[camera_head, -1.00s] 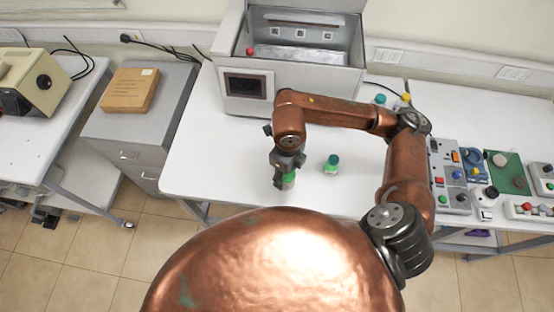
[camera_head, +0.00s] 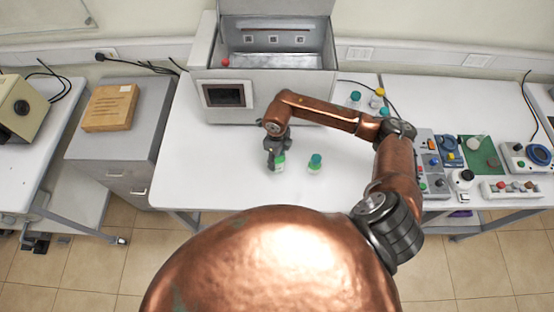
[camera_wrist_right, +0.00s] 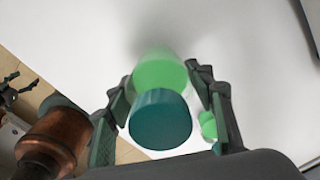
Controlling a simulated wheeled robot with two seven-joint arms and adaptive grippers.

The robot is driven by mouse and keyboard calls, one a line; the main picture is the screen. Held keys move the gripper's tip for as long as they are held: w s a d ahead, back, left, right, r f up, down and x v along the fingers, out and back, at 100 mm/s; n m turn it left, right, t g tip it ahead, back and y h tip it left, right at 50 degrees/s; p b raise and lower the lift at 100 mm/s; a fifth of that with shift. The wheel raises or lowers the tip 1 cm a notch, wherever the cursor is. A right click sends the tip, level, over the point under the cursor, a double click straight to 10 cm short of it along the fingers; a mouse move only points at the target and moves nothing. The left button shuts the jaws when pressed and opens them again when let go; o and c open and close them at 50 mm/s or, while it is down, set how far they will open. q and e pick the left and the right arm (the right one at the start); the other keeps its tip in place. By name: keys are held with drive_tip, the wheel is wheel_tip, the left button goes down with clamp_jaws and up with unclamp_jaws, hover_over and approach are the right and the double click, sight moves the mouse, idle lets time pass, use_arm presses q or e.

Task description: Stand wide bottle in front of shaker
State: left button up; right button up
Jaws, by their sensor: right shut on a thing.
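My right gripper (camera_head: 273,148) is shut on a bottle (camera_head: 279,163) with a green body. In the right wrist view the gripper (camera_wrist_right: 165,112) has a finger on each side of this bottle, whose teal cap (camera_wrist_right: 160,120) faces the camera. The bottle looks roughly upright; I cannot tell surely whether its base is clear of the table. A second green bottle with a teal cap (camera_head: 315,163) stands just to its right. The shaker appears to be the big grey box machine (camera_head: 205,97) with raised lid and dark display, behind the gripper.
The white table (camera_head: 205,170) is clear left of the held bottle and in front of the machine. Several small bottles (camera_head: 355,99) stand at the back right. Control boxes (camera_head: 510,190) fill the right table.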

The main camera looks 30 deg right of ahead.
drive_tip(key=shift+f+p, duration=0.35)
drive_tip(key=shift+f, duration=0.6)
drive_tip(key=shift+f+b, duration=0.2)
drive_tip(key=shift+b, duration=0.1)
drive_tip(key=o, duration=1.5)
drive_tip(key=shift+o, duration=0.2)
drive_tip(key=shift+r, duration=0.15)
drive_tip(key=shift+r, duration=0.25)
wheel_tip(320, 180, up, 12)
drive_tip(key=shift+f+b, duration=0.2)
drive_tip(key=shift+b, duration=1.05)
